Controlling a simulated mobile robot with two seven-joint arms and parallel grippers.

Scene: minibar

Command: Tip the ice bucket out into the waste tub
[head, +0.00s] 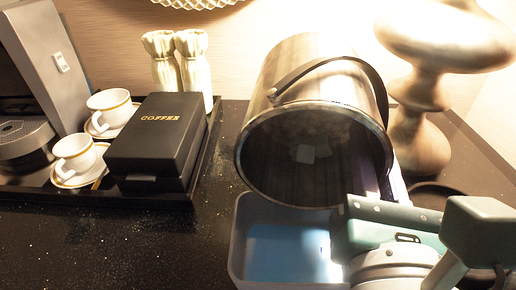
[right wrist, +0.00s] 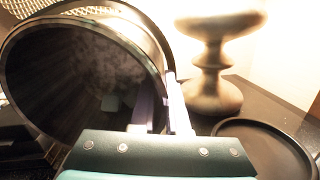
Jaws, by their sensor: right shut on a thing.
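The steel ice bucket (head: 310,75) is tipped over, with its mouth facing toward me and down, above the waste tub. Its dark handle (head: 330,62) arches over the body. A few pale ice cubes (head: 305,153) show inside the bucket; they also show in the right wrist view (right wrist: 110,102). The waste tub (head: 238,258) is pale blue-grey and stands below the mouth, its right part hidden by my arm. My right gripper (head: 378,178) is shut on the bucket's rim at the right side, with the wall between its fingers (right wrist: 162,105). My left gripper is out of view.
A black tray (head: 150,202) at left carries a coffee box (head: 155,140), two cups on saucers and wrapped items. A bronze lamp base (head: 418,140) stands close to the bucket's right. A round black tray (right wrist: 265,148) lies at the right. The front-left counter is clear.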

